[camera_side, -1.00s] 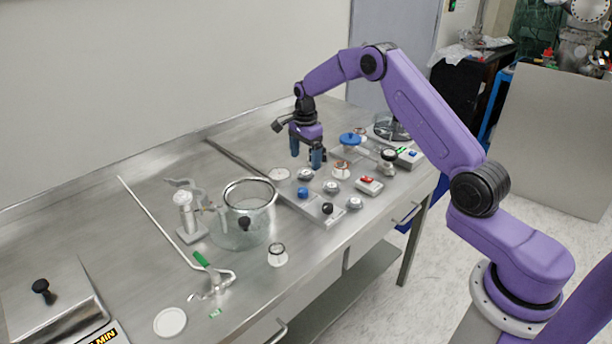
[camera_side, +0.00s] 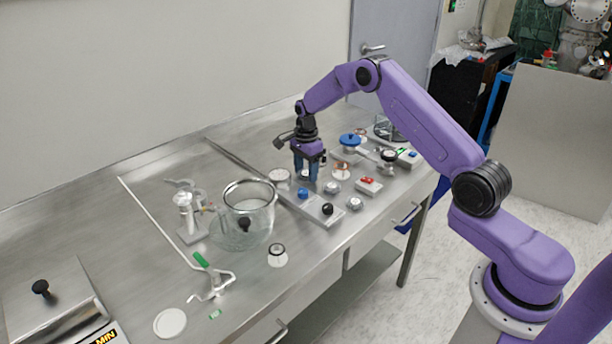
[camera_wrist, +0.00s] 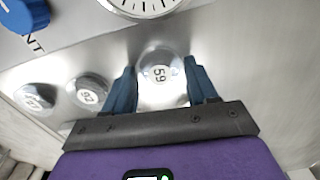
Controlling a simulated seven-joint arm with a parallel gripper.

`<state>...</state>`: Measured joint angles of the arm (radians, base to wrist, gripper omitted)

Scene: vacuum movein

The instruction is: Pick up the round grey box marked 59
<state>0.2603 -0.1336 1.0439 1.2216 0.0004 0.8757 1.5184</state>
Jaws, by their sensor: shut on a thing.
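The round grey box marked 59 (camera_wrist: 160,72) sits between my two blue fingers in the wrist view, its number showing on top. My gripper (camera_wrist: 162,88) is shut on it, with one finger at each side. In the side view my gripper (camera_side: 307,176) points straight down at the metal table, and its fingers largely hide the box there. I cannot tell whether the box touches the surface.
Other round grey boxes (camera_side: 332,187) (camera_side: 354,203) stand close by on the panel. A blue knob (camera_side: 303,193), a black knob (camera_side: 327,209) and a red-topped switch (camera_side: 369,186) are near. A glass vessel (camera_side: 249,218) stands to the left.

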